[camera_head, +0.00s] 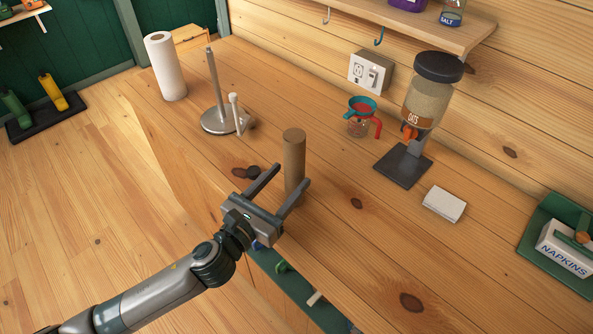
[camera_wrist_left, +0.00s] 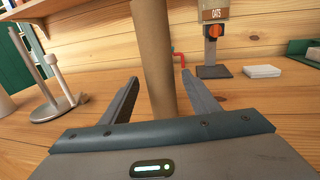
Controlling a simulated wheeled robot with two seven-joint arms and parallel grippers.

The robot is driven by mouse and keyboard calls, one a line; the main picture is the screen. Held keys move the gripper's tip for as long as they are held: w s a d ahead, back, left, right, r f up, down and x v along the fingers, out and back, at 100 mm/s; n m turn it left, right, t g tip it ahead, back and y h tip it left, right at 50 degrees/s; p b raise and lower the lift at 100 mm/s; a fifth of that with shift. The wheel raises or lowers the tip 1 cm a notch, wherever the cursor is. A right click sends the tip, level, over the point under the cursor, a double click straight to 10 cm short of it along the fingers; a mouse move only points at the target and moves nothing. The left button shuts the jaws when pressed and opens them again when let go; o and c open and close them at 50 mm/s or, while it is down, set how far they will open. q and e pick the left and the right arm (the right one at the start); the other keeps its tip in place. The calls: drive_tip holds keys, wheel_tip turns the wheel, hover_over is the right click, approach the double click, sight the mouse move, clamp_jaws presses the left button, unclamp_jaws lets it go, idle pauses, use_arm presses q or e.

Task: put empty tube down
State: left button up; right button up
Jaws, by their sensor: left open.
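The empty tube (camera_head: 294,158), a plain brown cardboard cylinder, stands upright on the wooden counter near its front edge. It also shows in the left wrist view (camera_wrist_left: 153,55), rising between the two fingers, with its top cut off by the frame. My left gripper (camera_head: 287,183) is open, with its fingers on either side of the tube. In the left wrist view (camera_wrist_left: 160,92) a gap shows between the tube and the left finger; the right finger is close to the tube, and I cannot tell whether it touches. My right gripper is not in view.
A metal paper towel holder (camera_head: 217,119) and a white paper roll (camera_head: 165,66) stand at the far left of the counter. An oats dispenser (camera_head: 428,95), a red-and-teal jar (camera_head: 361,118), a white napkin stack (camera_head: 444,204) and a napkin box (camera_head: 562,250) are to the right. The counter's front right is clear.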

sight(289, 178)
use_arm(q)
drive_tip(key=v, duration=0.3)
drive_tip(key=shift+s+a+b, duration=0.2)
drive_tip(key=shift+s+b, duration=0.1)
drive_tip(key=shift+b, duration=0.05)
drive_tip(key=shift+s+a, duration=0.25)
drive_tip(key=shift+s, duration=0.15)
idle(0.8)
